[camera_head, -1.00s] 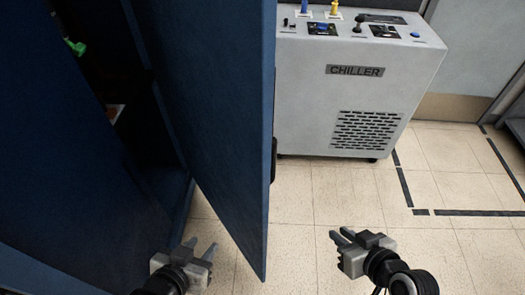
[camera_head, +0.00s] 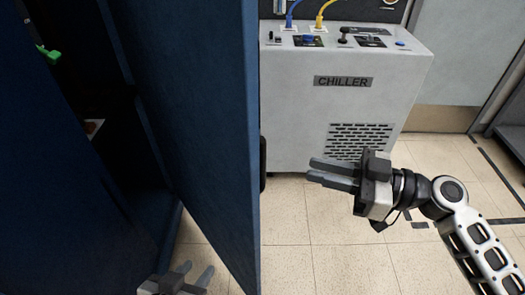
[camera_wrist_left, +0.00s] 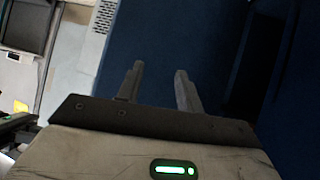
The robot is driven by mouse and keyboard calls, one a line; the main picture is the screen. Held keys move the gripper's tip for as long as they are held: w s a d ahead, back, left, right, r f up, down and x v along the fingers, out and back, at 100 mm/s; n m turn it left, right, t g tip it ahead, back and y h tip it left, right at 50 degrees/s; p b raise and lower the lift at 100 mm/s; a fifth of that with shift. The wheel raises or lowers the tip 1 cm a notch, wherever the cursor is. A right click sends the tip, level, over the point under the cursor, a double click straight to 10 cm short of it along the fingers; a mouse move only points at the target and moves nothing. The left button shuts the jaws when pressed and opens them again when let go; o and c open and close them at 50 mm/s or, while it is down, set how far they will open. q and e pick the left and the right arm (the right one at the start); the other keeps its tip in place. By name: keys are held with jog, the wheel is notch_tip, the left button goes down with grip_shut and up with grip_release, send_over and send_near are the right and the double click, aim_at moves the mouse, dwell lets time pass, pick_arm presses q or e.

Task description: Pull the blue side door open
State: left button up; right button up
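The blue side door (camera_head: 195,110) stands partly open at the left of the head view, its free edge towards the chiller. A black handle (camera_head: 263,165) shows at that edge. In the left wrist view a blue panel (camera_wrist_left: 155,45) lies beyond the fingers. My left gripper (camera_head: 192,274) is open and empty, low in front of the door and partly cut off by the frame. It also shows in the left wrist view (camera_wrist_left: 158,82). My right gripper (camera_head: 318,173) is open and empty, pointing left towards the door edge and handle, apart from them.
A grey chiller (camera_head: 300,110) with knobs and blue and yellow cables on top stands behind the door's free edge. The dark cabinet interior shows left of the door, with a green item (camera_head: 48,54) inside. Tiled floor (camera_head: 330,265) is clear below the right arm.

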jog(key=p, duration=0.3)
send_over(262, 184)
jog(key=d, duration=0.1)
jog(key=shift+w+a, duration=0.3)
jog(key=shift+a, duration=0.15)
jog(key=shift+d, duration=0.1)
grip_shut()
